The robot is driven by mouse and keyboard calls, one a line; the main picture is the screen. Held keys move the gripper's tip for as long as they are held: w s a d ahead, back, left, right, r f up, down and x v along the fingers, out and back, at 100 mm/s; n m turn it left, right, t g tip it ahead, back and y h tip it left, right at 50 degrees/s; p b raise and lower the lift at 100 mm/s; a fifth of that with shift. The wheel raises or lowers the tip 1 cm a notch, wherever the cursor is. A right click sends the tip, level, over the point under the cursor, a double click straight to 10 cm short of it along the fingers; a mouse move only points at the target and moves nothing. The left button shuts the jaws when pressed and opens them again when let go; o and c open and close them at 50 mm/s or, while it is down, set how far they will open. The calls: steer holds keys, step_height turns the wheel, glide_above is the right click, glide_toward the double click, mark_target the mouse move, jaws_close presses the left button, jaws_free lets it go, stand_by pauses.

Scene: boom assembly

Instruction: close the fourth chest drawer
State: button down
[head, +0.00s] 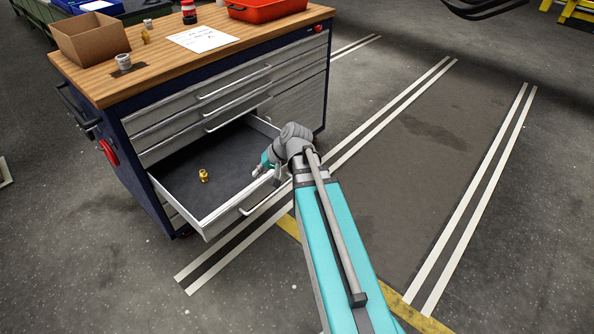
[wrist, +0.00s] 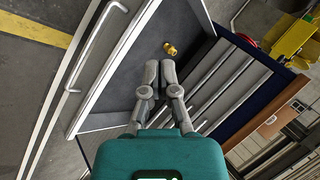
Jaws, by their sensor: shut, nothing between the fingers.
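One drawer (head: 202,224) of the blue-framed chest (head: 140,160) stands pulled far out, below several shut drawers. I cannot count for certain which one it is. Its dark floor holds a small brass fitting (head: 203,175), which also shows in the wrist view (wrist: 170,48). Its front carries a bar handle (head: 262,200), at the upper left in the wrist view (wrist: 83,45). My gripper (head: 262,165) is shut and empty. It appears over the open drawer's right part, behind the front panel; its fingers (wrist: 159,66) point toward the fitting. I cannot tell whether it touches the drawer.
The wooden chest top (head: 165,65) bears a cardboard box (head: 92,38), a red tray (head: 265,9), a paper sheet (head: 202,39) and small parts. A red knob (head: 108,152) is on the chest's left side. The striped floor (head: 420,170) to the right is clear.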

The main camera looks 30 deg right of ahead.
steer(key=w+d+f+m+t+y+b, duration=0.2)
steer(key=w+d+f+m+t+b, duration=0.3)
steer(key=d+f+b, duration=0.95)
steer(key=d+f+m+t+h+b, duration=0.1)
steer(key=d+f+m+t+b, duration=0.1)
steer(key=d+b, duration=0.5)
steer(key=d+f+m+t+h+b, duration=0.1)
steer(key=d+t+b, duration=0.4)
steer(key=b, duration=0.6)
step_height(320, 180, down, 2)
steer(key=shift+w+d+f+m+t+b, duration=0.15)
steer(key=shift+d+f+m+t+b, duration=0.15)
steer(key=shift+d+m, duration=0.6)
steer(key=shift+w, duration=0.1)
steer(key=x, duration=1.4)
steer(key=shift+d, duration=0.1)
